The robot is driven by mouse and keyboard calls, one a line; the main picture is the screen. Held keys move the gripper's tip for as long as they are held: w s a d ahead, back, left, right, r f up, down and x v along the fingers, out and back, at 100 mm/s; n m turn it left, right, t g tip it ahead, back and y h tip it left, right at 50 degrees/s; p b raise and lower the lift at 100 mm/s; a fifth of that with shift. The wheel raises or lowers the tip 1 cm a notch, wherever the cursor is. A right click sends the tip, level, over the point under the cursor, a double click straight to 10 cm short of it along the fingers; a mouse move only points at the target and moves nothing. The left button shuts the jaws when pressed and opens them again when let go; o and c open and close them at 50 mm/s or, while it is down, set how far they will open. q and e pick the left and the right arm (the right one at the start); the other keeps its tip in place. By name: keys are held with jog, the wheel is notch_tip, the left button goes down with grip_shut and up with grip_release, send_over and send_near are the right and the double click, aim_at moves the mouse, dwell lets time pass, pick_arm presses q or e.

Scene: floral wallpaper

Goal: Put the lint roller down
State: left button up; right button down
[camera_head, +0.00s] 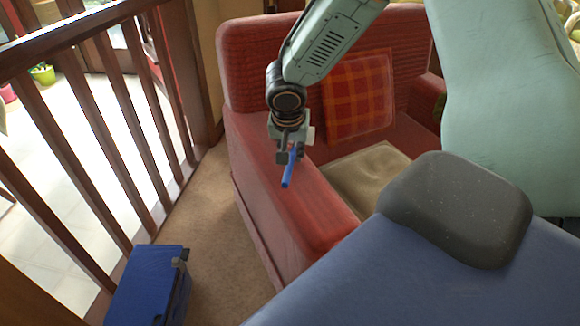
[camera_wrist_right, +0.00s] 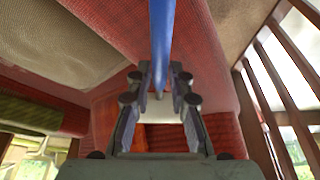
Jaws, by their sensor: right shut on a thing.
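The lint roller shows as a slim blue stick (camera_head: 288,170) below my right gripper (camera_head: 289,150) in the head view. The right gripper is shut on it, above the left armrest of the red sofa (camera_head: 285,205). The stick points down and slightly left in that view. In the right wrist view the blue stick (camera_wrist_right: 162,35) runs from the top edge to between the fingertips of the gripper (camera_wrist_right: 160,80). I cannot make out its roller end. From these views I cannot tell whether the stick touches the armrest. My left gripper is not in view.
A tan seat cushion (camera_head: 358,178) and a plaid orange-red pillow (camera_head: 358,95) are on the sofa. A blue box (camera_head: 150,285) stands on the carpet at lower left, beside a dark wooden railing (camera_head: 115,110). Carpet (camera_head: 222,235) is clear between box and sofa.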

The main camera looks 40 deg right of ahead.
jog(key=shift+s+f, duration=0.1)
jog(key=shift+f, duration=0.3)
notch_tip(320, 180, down, 3)
jog(key=shift+f+b, duration=0.15)
jog(key=shift+b, duration=0.7)
jog(key=shift+f, duration=0.1)
jog(key=c, duration=1.2)
grip_release()
